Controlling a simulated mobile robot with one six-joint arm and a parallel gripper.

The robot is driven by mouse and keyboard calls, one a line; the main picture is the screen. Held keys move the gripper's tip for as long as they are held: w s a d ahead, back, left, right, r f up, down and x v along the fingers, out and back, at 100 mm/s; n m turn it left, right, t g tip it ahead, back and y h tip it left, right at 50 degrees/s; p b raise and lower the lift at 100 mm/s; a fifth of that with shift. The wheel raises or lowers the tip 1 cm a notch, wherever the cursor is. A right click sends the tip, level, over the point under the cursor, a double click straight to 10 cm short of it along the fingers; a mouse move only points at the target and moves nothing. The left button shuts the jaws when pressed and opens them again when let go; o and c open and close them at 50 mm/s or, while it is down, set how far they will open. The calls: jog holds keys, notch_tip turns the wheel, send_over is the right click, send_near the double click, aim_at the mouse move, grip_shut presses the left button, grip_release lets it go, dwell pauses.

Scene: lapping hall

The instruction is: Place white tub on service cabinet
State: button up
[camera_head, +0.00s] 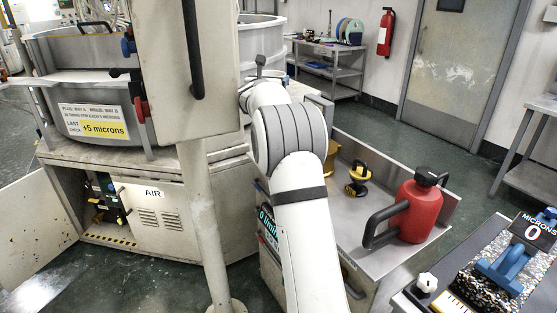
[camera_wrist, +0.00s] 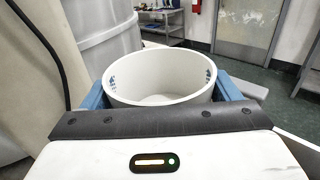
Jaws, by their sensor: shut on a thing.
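The white tub (camera_wrist: 160,84) fills the middle of the wrist view, open side up, its inside looking empty. My gripper (camera_wrist: 162,93) is shut on it, with blue fingers against its left and right sides. The tub and gripper are hidden in the head view behind my arm and the upright panel. What looks like the service cabinet (camera_head: 372,268) stands right of my arm in the head view, with a raised rim around its top. I cannot tell the gap between tub and cabinet.
A red can (camera_head: 418,210) with a black handle and a yellow-black knobbed tool (camera_head: 357,180) stand on the cabinet top. Bare metal shows between them. A grey post and panel (camera_head: 190,70) stand left of my arm. A granite block (camera_head: 510,262) with a blue gauge is at lower right.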

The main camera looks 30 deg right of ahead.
notch_tip(320, 180, down, 24)
jog(key=b, duration=1.6)
jog(key=shift+s+f, duration=0.1)
jog(key=shift+f, duration=0.15)
jog(key=shift+f, duration=0.1)
jog(key=shift+f+b, duration=0.15)
jog(key=shift+b, duration=0.2)
jog(key=o, duration=1)
jog(key=shift+c, duration=0.2)
jog(key=shift+r, duration=0.25)
jog(key=p+v, duration=0.1)
jog(key=v, duration=1.1)
jog(key=shift+p, duration=0.3)
